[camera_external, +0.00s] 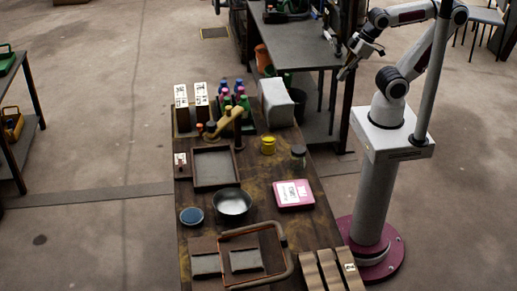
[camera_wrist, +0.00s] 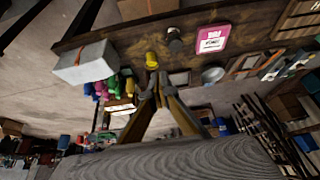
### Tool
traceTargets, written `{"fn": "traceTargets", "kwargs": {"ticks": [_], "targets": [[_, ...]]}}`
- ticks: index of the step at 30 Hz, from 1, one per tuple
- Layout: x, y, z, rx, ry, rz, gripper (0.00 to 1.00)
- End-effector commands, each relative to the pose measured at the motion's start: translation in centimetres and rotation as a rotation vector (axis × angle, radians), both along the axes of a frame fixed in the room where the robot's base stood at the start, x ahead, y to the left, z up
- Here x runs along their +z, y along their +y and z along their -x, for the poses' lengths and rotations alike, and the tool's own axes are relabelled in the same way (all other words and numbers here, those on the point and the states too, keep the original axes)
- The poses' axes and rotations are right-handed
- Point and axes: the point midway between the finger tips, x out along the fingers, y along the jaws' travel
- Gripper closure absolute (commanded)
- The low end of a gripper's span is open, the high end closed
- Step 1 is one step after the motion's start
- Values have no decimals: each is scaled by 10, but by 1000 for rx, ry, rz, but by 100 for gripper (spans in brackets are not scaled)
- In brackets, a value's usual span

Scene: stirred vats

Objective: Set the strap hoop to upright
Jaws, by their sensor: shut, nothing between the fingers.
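The strap hoop (camera_external: 286,262) is a rounded rectangular frame, orange-brown on its left side and greyer on its right. In the external view it lies low over dark flat panels at the near end of the long table, not upright. Its hinge is not clear to me. In the wrist view an orange-edged frame, probably the hoop (camera_wrist: 237,66), shows small at right. My gripper (camera_external: 343,75) is shut and empty, raised beyond the table's far right side, well away from the hoop. Its fingertips (camera_wrist: 156,84) come together in the wrist view.
Slatted wood (camera_external: 330,270) lies right of the hoop. A metal bowl (camera_external: 232,203), blue lid (camera_external: 191,216), pink box (camera_external: 293,194) and empty tray (camera_external: 214,167) stand beyond it. Bottles (camera_external: 238,97) and a grey block (camera_external: 277,103) crowd the far end. A back bench (camera_external: 294,43) stands near my gripper.

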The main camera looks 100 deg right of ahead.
Motion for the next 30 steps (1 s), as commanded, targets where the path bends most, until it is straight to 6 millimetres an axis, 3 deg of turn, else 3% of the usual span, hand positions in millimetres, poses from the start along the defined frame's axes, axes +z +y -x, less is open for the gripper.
{"fn": "traceTargets", "kwargs": {"ticks": [14, 30], "targets": [[-29, 34, -6, 149, 133, 12, 100], [-60, 67, -26, 357, 285, 135, 100]]}}
